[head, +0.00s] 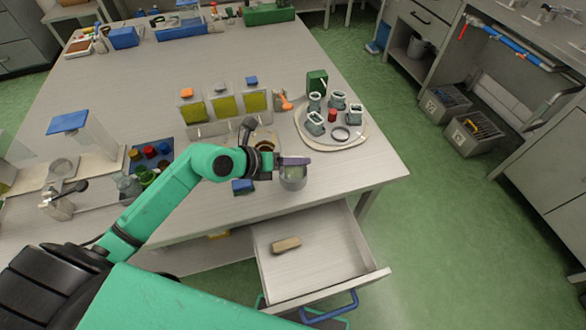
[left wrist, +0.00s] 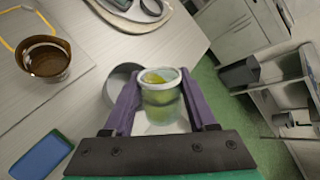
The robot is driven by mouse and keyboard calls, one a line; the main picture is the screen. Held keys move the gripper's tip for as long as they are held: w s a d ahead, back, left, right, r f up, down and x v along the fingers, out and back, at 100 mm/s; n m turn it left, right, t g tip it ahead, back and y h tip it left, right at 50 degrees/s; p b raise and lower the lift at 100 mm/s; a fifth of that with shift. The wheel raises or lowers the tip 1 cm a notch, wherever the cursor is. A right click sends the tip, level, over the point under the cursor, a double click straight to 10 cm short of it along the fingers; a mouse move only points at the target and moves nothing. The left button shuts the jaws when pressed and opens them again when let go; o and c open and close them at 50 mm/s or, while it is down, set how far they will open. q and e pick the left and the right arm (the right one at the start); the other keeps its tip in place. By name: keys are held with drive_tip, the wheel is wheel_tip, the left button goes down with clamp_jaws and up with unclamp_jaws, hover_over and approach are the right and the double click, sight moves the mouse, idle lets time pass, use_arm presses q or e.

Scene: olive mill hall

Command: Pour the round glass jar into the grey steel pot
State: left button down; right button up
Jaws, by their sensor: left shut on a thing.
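My left gripper (head: 296,161) is over the front edge of the table, its purple fingers closed on the round glass jar (left wrist: 161,100). In the left wrist view the jar has a pale rim and yellow-green contents. Its tilt is hard to tell. The grey steel pot (left wrist: 118,86) shows as a round grey rim partly hidden behind the left finger and the jar. In the head view a grey round vessel (head: 293,183), seemingly the pot, stands just below the fingers near the table edge; the fingers partly cover it. My right gripper is out of view.
An amber bowl (left wrist: 44,60) and a blue block (head: 243,186) lie close by. A tray (head: 357,140) with several grey pieces stands at the right. An open drawer (head: 330,248) with a wooden block (head: 286,244) juts out below.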

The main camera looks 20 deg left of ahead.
use_arm(q)
drive_tip(key=shift+w+r+n+g+p, duration=0.1)
drive_tip(key=shift+r+n+g+p, duration=0.1)
drive_tip(key=shift+n+g+p, duration=0.4)
idle(1.0)
drive_tip(key=shift+w+f+g, duration=0.1)
drive_tip(key=shift+f+g, duration=0.55)
drive_tip(key=shift+g, duration=0.05)
idle(1.5)
drive_tip(key=shift+r+n+g+h+p, duration=0.2)
drive_tip(key=shift+n+g+h+p, duration=0.4)
drive_tip(key=shift+p, duration=0.55)
idle(1.0)
drive_tip(key=shift+w+a+f+n+g, duration=0.15)
drive_tip(key=shift+f+n+g, duration=0.15)
drive_tip(key=shift+f+g, duration=0.4)
idle(1.3)
